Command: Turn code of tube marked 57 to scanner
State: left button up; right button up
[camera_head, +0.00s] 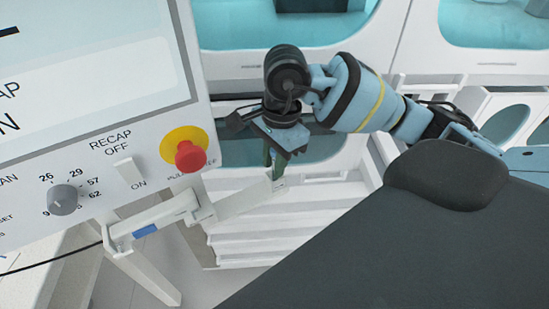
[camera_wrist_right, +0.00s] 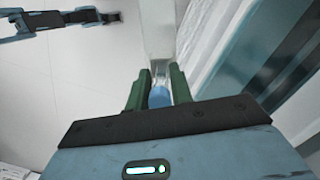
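My right gripper (camera_head: 272,160) hangs over the end of a white jointed arm (camera_head: 240,199) in front of the machine. In the right wrist view its green fingers (camera_wrist_right: 160,88) stand close on both sides of a blue-ended clear tube (camera_wrist_right: 159,97) and appear to touch it. The tube's clear part points away from the gripper, towards a pale strip. No number or code on the tube can be read. In the head view the fingers and wrist hide the tube. I see no scanner that I can identify. My left gripper is not seen in the head view.
A control panel (camera_head: 110,165) at the left carries a screen, a grey dial (camera_head: 64,199), a recap switch (camera_head: 129,172) and a red stop button (camera_head: 190,156) on yellow. White cabinets with teal windows (camera_head: 285,24) stand behind. A black cable (camera_head: 50,259) runs at lower left.

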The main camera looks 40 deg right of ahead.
grip_shut()
jog(key=shift+c, duration=1.1)
grip_release()
jog(key=shift+c, duration=0.4)
jog(key=shift+r, duration=0.25)
